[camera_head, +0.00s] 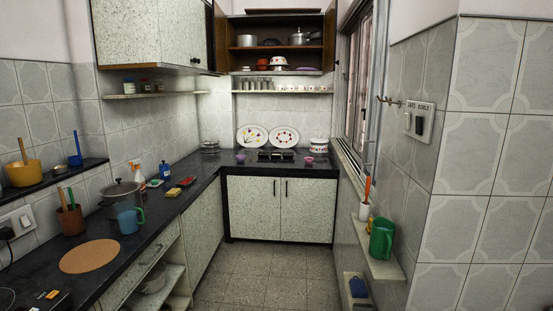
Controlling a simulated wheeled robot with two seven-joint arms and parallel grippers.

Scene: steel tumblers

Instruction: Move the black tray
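No black tray can be made out with certainty. A dark, flat item (62,303) with small orange and pale things on it is cut off by the bottom left edge, on the black counter (160,235); I cannot tell whether it is a tray. A low black object (276,155) sits on the back counter between two pink bowls; it looks more like a stove. Neither of my grippers shows in the head view.
On the left counter are a round tan board (90,257), a blue mug (129,218), a brown utensil pot (70,220) and a steel pot (122,195). A green mug (382,238) stands on the right ledge. The tiled floor (270,275) between is clear.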

